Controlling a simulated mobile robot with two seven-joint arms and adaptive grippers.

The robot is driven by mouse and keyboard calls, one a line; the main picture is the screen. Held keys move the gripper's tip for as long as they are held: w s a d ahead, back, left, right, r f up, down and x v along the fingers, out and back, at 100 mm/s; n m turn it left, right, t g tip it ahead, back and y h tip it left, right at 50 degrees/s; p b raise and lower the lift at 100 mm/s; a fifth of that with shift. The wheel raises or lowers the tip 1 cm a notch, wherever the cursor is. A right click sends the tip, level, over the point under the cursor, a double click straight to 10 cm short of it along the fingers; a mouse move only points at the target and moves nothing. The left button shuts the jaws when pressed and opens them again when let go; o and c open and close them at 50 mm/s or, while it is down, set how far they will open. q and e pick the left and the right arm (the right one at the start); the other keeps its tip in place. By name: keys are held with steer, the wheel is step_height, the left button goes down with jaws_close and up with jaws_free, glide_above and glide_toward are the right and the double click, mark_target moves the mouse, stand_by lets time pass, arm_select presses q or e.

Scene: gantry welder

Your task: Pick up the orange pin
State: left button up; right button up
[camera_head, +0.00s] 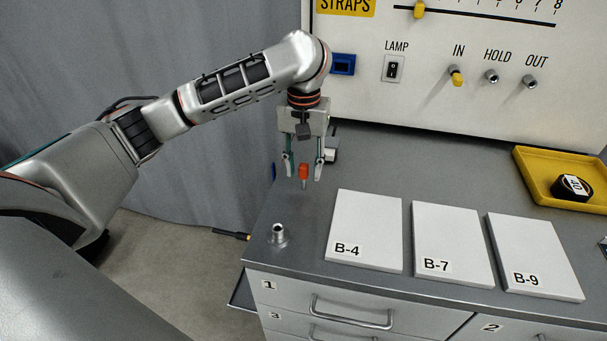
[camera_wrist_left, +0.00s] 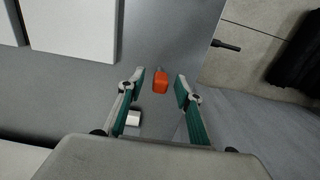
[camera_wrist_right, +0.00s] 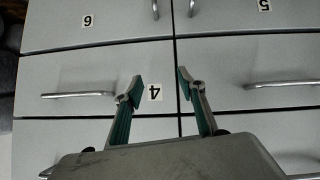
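The orange pin (camera_head: 303,171) is above or on the grey bench top, its orange head up and a short grey shank below. It also shows in the left wrist view (camera_wrist_left: 160,81), in the gap between the fingertips. My left gripper (camera_head: 304,166) points down over the bench. Its fingers are open, one on each side of the pin, with a visible gap on both sides in the left wrist view. I cannot tell the exact height of the fingertips against the pin. My right gripper (camera_wrist_right: 160,80) is open and empty, in front of drawer fronts.
A metal socket (camera_head: 278,235) stands near the bench's front left corner. White plates B-4 (camera_head: 365,225), B-7 (camera_head: 450,240) and B-9 (camera_head: 530,250) lie right of it. A small pale block (camera_wrist_left: 133,118) is beside the left gripper. A yellow tray (camera_head: 535,175) is at right.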

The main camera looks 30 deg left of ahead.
arm_select(q)
step_height(320, 180, down, 2)
steer(key=shift+f, duration=0.15)
steer(key=shift+f+b, duration=0.25)
steer(key=shift+b, duration=0.05)
arm_select(e)
steer(key=shift+w+a+r+t+y, duration=0.3)
steer(key=shift+w+a+r, duration=0.3)
steer(key=shift+w, duration=0.15)
arm_select(q)
jaws_close()
arm_select(e)
steer(key=shift+s+f, duration=0.2)
arm_select(q)
steer(key=shift+r, duration=0.1)
arm_select(e)
steer(key=shift+d, duration=0.1)
